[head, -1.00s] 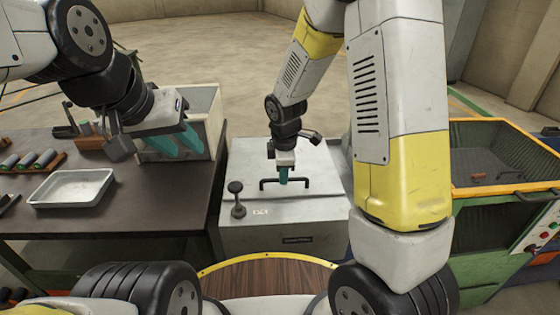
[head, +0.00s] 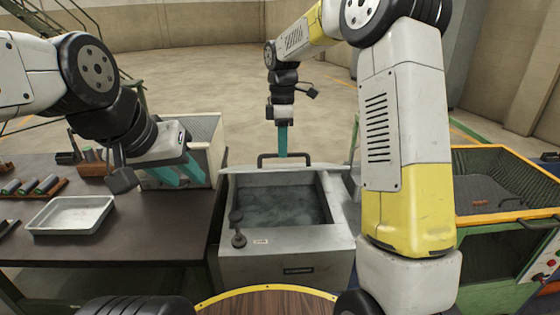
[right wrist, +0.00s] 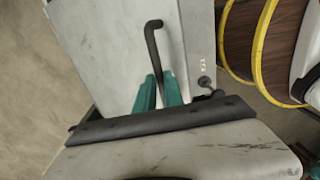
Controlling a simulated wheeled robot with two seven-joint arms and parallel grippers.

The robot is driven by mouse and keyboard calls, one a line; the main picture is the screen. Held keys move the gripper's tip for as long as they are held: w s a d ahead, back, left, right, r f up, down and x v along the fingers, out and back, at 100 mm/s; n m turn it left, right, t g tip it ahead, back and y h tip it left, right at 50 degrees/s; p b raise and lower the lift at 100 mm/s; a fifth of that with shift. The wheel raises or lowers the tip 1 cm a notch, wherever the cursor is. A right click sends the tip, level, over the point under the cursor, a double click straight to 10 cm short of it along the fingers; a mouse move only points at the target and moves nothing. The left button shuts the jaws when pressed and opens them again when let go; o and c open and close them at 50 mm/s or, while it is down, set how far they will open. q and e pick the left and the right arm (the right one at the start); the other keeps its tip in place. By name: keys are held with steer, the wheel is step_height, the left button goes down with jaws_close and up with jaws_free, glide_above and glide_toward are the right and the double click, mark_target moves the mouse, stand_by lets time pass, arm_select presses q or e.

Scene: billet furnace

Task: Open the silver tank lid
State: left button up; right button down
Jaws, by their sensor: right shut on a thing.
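The silver tank (head: 288,250) stands open at the centre of the head view, with grey liquid (head: 282,205) inside. Its lid (head: 262,169) is raised at the tank's far side and shows almost edge-on, so I cannot tell its exact tilt. The lid's dark bar handle (head: 263,158) is at the top. My right gripper (head: 283,153) is shut on the handle from above. In the right wrist view, its teal fingers (right wrist: 158,90) sit either side of the handle (right wrist: 152,42) in front of the lid's grey face (right wrist: 100,50). My left gripper (head: 180,176) is open and empty over the table.
A dark table (head: 130,228) at the left carries a metal tray (head: 72,232) and small cylinders on a rack (head: 38,187). A grey bin (head: 205,130) stands behind my left gripper. A green and yellow cart (head: 500,215) stands at the right. Floor behind the tank is clear.

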steer(key=shift+w+d+r, duration=0.1)
steer(key=shift+w+r, duration=0.45)
steer(key=shift+w, duration=0.25)
steer(key=shift+w+d+r, duration=0.1)
steer(key=shift+w+r, duration=0.4)
steer(key=shift+w, duration=0.3)
arm_select(q)
steer(key=shift+c, duration=0.3)
